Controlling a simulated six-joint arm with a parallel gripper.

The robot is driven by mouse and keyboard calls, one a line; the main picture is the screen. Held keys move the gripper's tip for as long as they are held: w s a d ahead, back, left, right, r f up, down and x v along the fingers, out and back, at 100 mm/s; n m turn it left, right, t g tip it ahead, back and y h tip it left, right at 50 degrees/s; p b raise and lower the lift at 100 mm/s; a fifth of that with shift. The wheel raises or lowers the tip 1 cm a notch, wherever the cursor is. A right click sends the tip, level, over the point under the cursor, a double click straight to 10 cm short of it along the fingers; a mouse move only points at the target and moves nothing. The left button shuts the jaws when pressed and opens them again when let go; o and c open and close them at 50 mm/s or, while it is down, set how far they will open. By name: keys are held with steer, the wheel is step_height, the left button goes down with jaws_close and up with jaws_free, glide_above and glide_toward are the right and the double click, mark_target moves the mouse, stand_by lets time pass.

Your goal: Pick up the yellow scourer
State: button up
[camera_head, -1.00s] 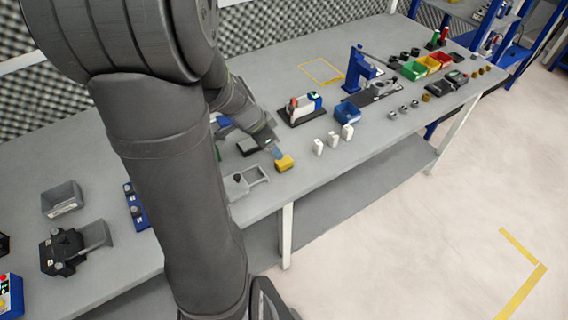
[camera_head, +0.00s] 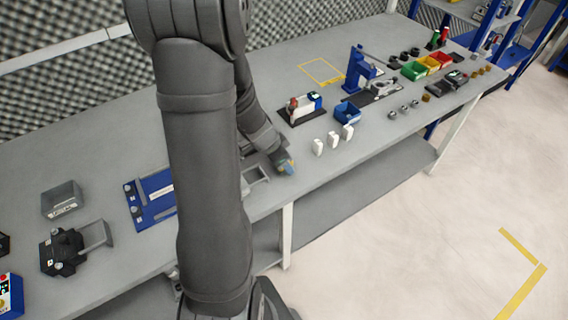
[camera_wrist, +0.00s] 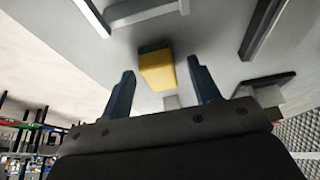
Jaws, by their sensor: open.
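The yellow scourer (camera_wrist: 157,70) is a small yellow block with a dark green layer along one edge. In the wrist view it lies on the grey bench top, ahead of and between my two fingers. My gripper (camera_wrist: 162,88) is open, with nothing between its dark blue fingertips; a gap to the scourer seems to remain, though its size is hard to tell. In the head view my gripper (camera_head: 289,166) is low over the bench near its front edge, and it covers most of the scourer there.
A grey fixture (camera_head: 257,175) stands close left of my gripper. Several white pieces (camera_head: 333,139) stand in a row to the right, with a blue bin (camera_head: 347,112) behind. A blue board (camera_head: 150,198) lies left of my arm. The bench front edge is close.

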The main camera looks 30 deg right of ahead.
steer(key=c, duration=1.1)
steer(key=shift+o, duration=0.2)
steer(key=shift+r, duration=0.1)
steer(key=shift+r, duration=0.75)
step_height(320, 180, up, 3)
steer(key=shift+f, duration=0.1)
steer(key=s+d+r, duration=0.3)
steer(key=s+r, duration=0.3)
steer(key=s, duration=0.5)
steer(key=shift+d+r, duration=0.2)
steer(key=shift+r, duration=0.1)
steer(key=shift+s, duration=0.1)
